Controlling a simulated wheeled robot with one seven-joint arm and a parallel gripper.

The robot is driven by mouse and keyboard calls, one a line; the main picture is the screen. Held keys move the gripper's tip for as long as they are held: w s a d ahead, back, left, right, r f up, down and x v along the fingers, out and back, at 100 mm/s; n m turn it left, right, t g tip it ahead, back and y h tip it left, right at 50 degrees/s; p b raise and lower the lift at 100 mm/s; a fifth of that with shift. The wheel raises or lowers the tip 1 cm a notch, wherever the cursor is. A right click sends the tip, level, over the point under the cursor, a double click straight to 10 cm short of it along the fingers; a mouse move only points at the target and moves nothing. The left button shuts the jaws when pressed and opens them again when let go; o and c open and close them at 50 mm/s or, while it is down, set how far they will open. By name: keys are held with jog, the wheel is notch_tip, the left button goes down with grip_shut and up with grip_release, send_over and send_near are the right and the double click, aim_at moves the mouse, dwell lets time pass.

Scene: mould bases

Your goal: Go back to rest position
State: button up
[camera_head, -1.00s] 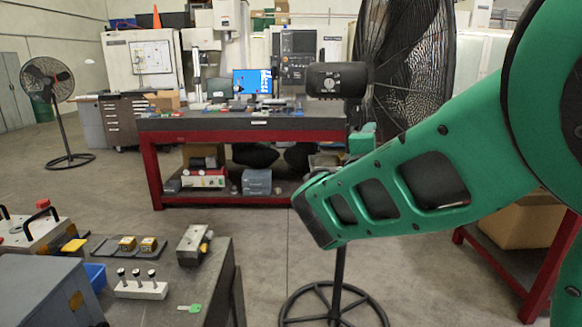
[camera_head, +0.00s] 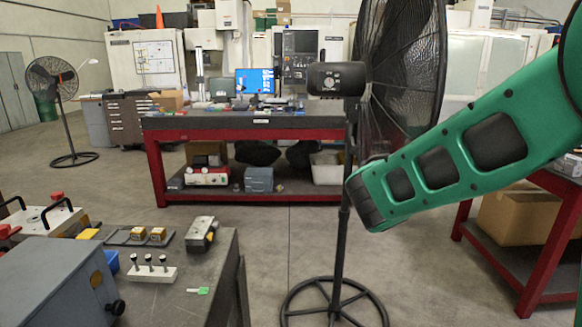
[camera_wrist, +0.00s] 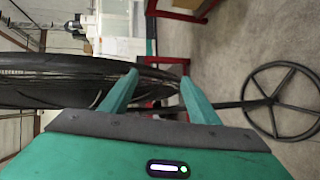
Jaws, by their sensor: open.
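My gripper (camera_wrist: 160,88) shows in the wrist view with its two green fingers spread apart and nothing between them. In that view the black pedestal fan lies sideways beyond the fingers, its dark rim at the left and its round base ring (camera_wrist: 285,100) at the right. In the head view my green arm reaches in from the right, in front of the fan's right side. My gripper itself is not visible there.
A grey table (camera_head: 215,270) at lower left holds mould parts, a white block with black pins (camera_head: 152,270) and a green tag (camera_head: 198,291). A red-framed workbench (camera_head: 250,122) stands behind. The large fan (camera_head: 400,70) stands close to my arm.

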jog(key=s+d+f+m+g+y, duration=0.3)
jog(key=s+d+f+m+g, duration=0.55)
jog(key=s+d+f, duration=0.6)
jog(key=s+a+m+g+y, duration=0.2)
jog(key=s+m, duration=0.2)
jog(key=s, duration=0.8)
jog(key=s+a+m+g+y, duration=0.2)
jog(key=s+a+m+y, duration=0.1)
jog(key=s, duration=1)
jog(key=shift+a+r+m+y, duration=0.3)
jog(key=shift+r+m, duration=0.15)
jog(key=shift+m, duration=0.4)
jog(key=shift+w+d, duration=0.1)
jog(key=shift+w+f, duration=0.25)
jog(key=shift+w, duration=0.35)
